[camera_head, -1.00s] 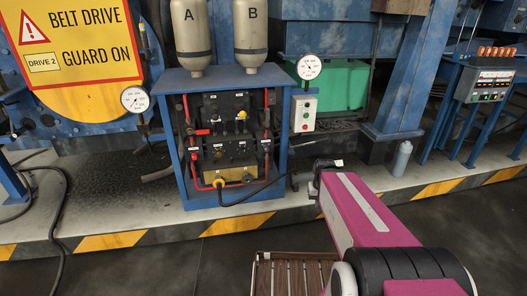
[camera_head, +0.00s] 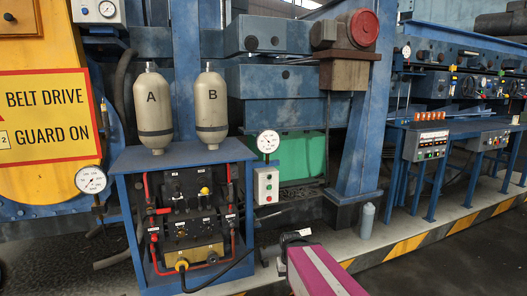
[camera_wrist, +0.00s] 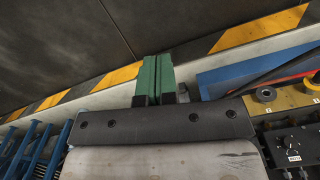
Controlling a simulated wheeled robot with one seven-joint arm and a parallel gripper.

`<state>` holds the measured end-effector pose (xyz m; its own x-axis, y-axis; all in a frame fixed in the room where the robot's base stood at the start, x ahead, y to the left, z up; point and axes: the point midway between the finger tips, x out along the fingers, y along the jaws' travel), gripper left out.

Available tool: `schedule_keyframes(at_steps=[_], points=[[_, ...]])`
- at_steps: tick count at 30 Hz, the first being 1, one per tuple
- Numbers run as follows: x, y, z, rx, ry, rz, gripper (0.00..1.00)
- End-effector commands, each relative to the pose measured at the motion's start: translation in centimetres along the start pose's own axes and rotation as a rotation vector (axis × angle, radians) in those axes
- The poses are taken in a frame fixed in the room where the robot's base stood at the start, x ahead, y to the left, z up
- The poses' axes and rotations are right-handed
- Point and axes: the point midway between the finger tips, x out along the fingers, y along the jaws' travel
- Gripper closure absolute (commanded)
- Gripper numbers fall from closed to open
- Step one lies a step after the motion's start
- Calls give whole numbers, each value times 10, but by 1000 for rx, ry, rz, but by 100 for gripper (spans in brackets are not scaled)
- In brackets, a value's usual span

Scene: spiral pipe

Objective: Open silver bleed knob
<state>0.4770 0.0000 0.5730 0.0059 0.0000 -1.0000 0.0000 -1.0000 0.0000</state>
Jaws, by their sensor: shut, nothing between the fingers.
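The blue-framed cabinet (camera_head: 122,215) holds a black panel (camera_head: 168,207) with several small knobs and valves. I cannot tell which small fitting in the head view is the silver bleed knob. My gripper (camera_wrist: 158,60) has green fingers, pressed together and empty. It is over the floor edge, apart from the panel. In the head view my arm's end is right of the cabinet, with the fingertips not clearly visible.
Cylinders A (camera_head: 153,110) and B (camera_head: 211,110) stand on the cabinet. A gauge (camera_head: 268,141) and a switch box (camera_head: 266,186) stand at its right. A black cable (camera_head: 225,271) runs from a yellow block (camera_head: 192,256). A grey bottle (camera_head: 367,220) stands further right. The floor before the cabinet is clear.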

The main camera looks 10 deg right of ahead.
Motion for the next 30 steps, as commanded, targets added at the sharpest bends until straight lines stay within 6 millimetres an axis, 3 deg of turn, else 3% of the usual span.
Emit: schedule_keyframes(at_steps=[4, 9, 14, 17, 24, 30], points=[[0, 0, 0, 0, 0, 0, 97], [0, 0, -1, 0, 2, 0, 42], [7, -7, -20, -5, 63, -5, 42], [17, -18, -50, -12, 162, -13, 42], [35, -61, -142, -27, 510, -57, 42], [37, -105, -214, -31, 833, -119, 42]])
